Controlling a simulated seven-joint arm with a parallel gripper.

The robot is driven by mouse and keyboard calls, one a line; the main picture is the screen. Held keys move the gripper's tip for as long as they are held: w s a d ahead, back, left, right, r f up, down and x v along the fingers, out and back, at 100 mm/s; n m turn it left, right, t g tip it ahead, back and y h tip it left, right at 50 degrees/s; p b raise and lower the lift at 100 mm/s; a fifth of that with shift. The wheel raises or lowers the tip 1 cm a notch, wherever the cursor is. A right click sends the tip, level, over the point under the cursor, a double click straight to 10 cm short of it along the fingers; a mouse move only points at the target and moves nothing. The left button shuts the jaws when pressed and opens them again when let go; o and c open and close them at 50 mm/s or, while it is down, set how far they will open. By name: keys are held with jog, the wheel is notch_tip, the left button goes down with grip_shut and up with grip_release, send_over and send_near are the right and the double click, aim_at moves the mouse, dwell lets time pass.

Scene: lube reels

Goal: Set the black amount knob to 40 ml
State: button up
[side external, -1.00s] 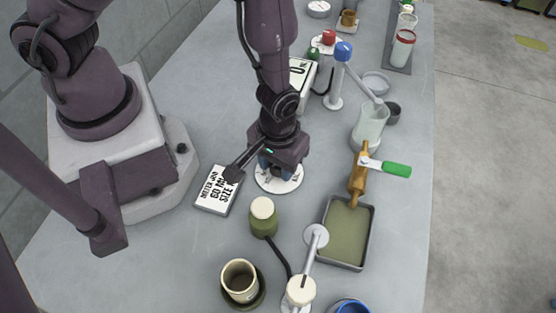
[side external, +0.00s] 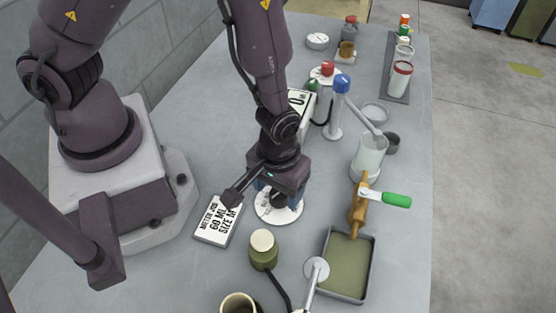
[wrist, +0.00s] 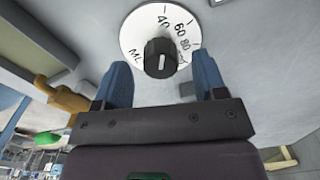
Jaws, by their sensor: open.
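The black amount knob (wrist: 160,58) sits in the middle of a round white dial (wrist: 133,28) marked 40, 60, 80 and ML. A white line on the knob's face lies toward the bottom of the wrist picture, away from the 40. My gripper (wrist: 163,84) is open, with one blue finger on each side below the knob in that picture. It is empty and apart from the knob. In the side external view my gripper (side external: 276,188) hangs just above the white dial (side external: 291,214), and the dark knob (side external: 279,201) shows under it.
A tray (side external: 347,264) and a green-handled tap (side external: 396,199) are to the right. A blue-capped post (side external: 340,95) stands behind.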

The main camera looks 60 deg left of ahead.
notch_tip(320, 180, up, 11)
dwell(0.3)
jog(key=shift+f, duration=0.1)
notch_tip(320, 180, up, 9)
jog(key=m+h, duration=0.1)
jog(key=m, duration=0.7)
send_over(273, 194)
jog(key=s+a, duration=0.2)
jog(key=a, duration=0.1)
jog(key=s+a+r+n+t+y, duration=0.1)
jog(key=a+r+t, duration=0.4)
jog(key=a+r, duration=0.5)
jog(key=shift+s+r+n+t, duration=0.3)
jog(key=shift+s+r+n, duration=0.15)
jog(key=shift+r, duration=0.45)
jog(key=shift+a, duration=0.1)
